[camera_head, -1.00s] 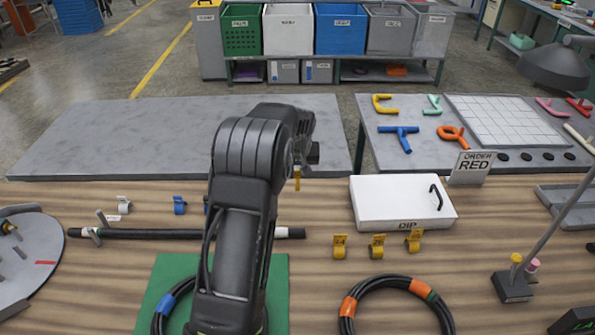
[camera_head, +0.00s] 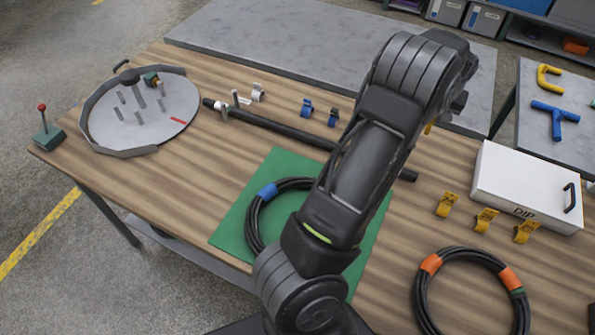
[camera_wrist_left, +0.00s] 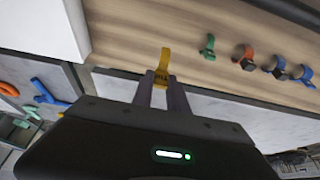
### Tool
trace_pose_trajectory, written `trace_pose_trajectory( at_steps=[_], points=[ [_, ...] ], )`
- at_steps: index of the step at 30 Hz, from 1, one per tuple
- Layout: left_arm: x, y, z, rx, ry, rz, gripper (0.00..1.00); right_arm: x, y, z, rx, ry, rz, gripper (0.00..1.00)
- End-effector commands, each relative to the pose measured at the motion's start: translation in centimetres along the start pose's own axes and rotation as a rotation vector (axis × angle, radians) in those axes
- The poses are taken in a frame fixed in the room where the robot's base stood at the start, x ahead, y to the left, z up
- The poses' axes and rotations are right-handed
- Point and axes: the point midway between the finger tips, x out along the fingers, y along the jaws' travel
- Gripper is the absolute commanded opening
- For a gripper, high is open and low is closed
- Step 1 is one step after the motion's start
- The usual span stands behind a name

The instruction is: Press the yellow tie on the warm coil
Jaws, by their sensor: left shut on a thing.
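My left gripper (camera_wrist_left: 163,88) is shut on a yellow tie (camera_wrist_left: 163,62), which sticks out past the fingertips in the left wrist view. In the head view only a small yellow bit of this tie (camera_head: 428,128) shows beyond my arm, over the back of the bench. A black coil (camera_head: 420,300) with two orange bands and a green one lies at the lower right, its bottom cut off. Another black coil (camera_head: 252,228) with a blue band lies on a green mat (camera_head: 233,222), partly hidden by my left arm. My right gripper is not in view.
Several yellow ties, one of them here (camera_head: 487,219), stand beside the white DIP box (camera_head: 520,185). A black hose (camera_head: 280,130) crosses the bench behind the mat. A round pegged plate (camera_head: 165,115) and a red-knobbed lever (camera_head: 44,125) are at the left.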

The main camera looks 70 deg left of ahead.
Motion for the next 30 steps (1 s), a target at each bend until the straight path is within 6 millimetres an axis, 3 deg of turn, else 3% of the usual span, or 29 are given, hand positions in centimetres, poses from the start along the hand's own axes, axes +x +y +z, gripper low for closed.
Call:
trace_pose_trajectory(
  at_steps=[14,19,26,30],
  points=[
    [0.0,0.0,0.0,0.000,0.000,0.000,0.00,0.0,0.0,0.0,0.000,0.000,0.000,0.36],
    [-0.5,0.9,0.5,0.017,-0.002,0.009,0.00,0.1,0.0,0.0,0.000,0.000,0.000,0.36],
    [-3.5,5.8,3.5,0.121,-0.010,0.064,0.00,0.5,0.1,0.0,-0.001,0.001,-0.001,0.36],
    [-6.6,10.3,7.2,0.240,-0.017,0.118,0.00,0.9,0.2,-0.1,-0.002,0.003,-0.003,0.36]
  ],
)
